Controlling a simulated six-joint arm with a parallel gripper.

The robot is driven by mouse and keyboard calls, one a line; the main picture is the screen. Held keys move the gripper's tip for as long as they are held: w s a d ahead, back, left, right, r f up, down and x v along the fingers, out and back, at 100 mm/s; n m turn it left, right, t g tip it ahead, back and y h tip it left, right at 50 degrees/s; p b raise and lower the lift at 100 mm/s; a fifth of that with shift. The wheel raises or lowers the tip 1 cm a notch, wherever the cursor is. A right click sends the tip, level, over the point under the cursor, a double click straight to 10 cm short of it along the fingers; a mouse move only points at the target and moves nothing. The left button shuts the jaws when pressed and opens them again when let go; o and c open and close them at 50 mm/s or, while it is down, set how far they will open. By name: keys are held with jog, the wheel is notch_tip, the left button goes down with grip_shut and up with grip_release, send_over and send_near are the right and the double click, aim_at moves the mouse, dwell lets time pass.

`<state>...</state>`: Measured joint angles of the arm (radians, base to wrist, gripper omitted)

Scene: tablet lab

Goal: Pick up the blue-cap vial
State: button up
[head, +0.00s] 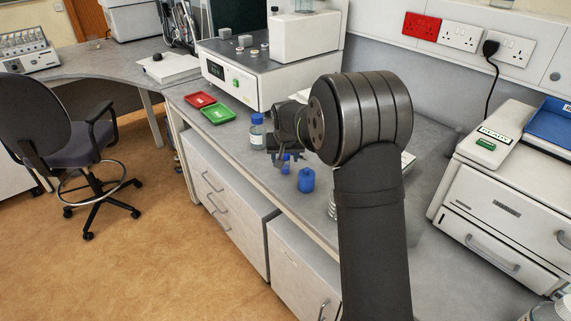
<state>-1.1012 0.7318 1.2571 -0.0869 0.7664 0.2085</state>
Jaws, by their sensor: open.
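A clear bottle with a blue cap and a pale label (257,134) stands upright on the grey bench, just left of my gripper. My gripper (281,160) is open and points down, low over the bench. A small blue thing (286,167) shows at the fingertips; I cannot tell whether it is between or behind them. A solid blue, bottle-shaped thing (306,181) stands to the right of the fingers, near the bench's front edge. My arm hides part of the bench behind and to the right.
A red tray (200,100) and a green tray (218,114) lie at the bench's left end. A white instrument (230,80) stands behind. A stack of pale discs (333,208) is partly hidden by my arm. White drawer units (500,210) stand on the right.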

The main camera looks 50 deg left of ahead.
jog(key=x, duration=0.3)
jog(key=shift+w+a+f, duration=0.15)
jog(key=shift+w+f, duration=0.05)
jog(key=shift+f, duration=0.1)
jog(key=shift+c, duration=0.4)
jog(key=c, duration=1)
